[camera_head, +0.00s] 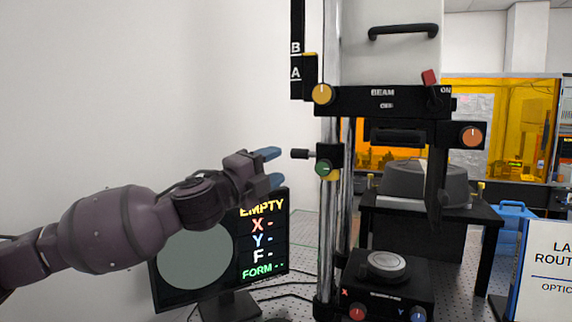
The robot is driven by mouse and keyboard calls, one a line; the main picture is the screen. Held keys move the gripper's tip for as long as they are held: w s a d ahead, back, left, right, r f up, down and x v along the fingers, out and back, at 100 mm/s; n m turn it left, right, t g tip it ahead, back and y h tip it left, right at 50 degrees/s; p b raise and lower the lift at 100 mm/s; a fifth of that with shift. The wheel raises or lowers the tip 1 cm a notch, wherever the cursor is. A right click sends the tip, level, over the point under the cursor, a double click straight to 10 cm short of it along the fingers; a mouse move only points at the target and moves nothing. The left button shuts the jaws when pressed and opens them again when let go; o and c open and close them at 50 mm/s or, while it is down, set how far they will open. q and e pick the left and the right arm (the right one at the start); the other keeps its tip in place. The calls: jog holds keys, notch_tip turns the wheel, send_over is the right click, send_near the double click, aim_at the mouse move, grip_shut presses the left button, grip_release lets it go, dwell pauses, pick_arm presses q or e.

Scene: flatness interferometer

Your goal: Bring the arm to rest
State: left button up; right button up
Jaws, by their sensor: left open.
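My left gripper (272,168) reaches in from the left at mid-height, on my dark purple arm. Its two blue fingertips are apart and nothing is between them. It is in front of the monitor's upper part and left of the interferometer (385,102), close to a black side knob (302,154) and a green knob (323,168) on the column. I cannot tell the exact gap in depth, but no contact shows. The round stage (387,265) on the base holds nothing that I can make out. My right gripper is not in view.
A monitor (281,259) reading EMPTY stands behind my arm, partly hidden. The column (345,215) rises beside the gripper. A red switch (430,79) sits by ON. A sign (546,265) and a blue bin (512,216) are at right. The left wall side is clear.

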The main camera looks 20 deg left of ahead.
pick_arm(q)
jog(key=shift+s+a+f, duration=0.1)
jog(key=shift+s+a, duration=0.1)
jog(key=shift+s, duration=0.25)
jog(key=s+f+n+g+y, duration=0.25)
jog(key=f+n, duration=0.25)
jog(key=f, duration=0.5)
jog(key=s+f+n+g+y, duration=0.1)
jog(key=s+f+n+y, duration=0.25)
jog(key=f, duration=0.65)
jog(key=s+f+n+g+y, duration=0.15)
jog(key=s+f+n, duration=0.3)
jog(key=f, duration=0.55)
jog(key=s+a+f+n+g+y, duration=0.1)
jog(key=s+f+n+g, duration=0.25)
jog(key=s+f, duration=0.4)
jog(key=s+a+f+n+g+y, duration=0.1)
jog(key=s+f+n+g, duration=0.25)
jog(key=s, duration=0.65)
jog(key=s+a+f+n+g, duration=0.1)
jog(key=s+f+n+g, duration=0.25)
jog(key=s+f, duration=0.45)
jog(key=w+f+t, duration=0.7)
jog(key=f+t, duration=0.1)
jog(key=f, duration=0.1)
jog(key=shift+a, duration=0.2)
jog(key=shift+t+h, duration=0.25)
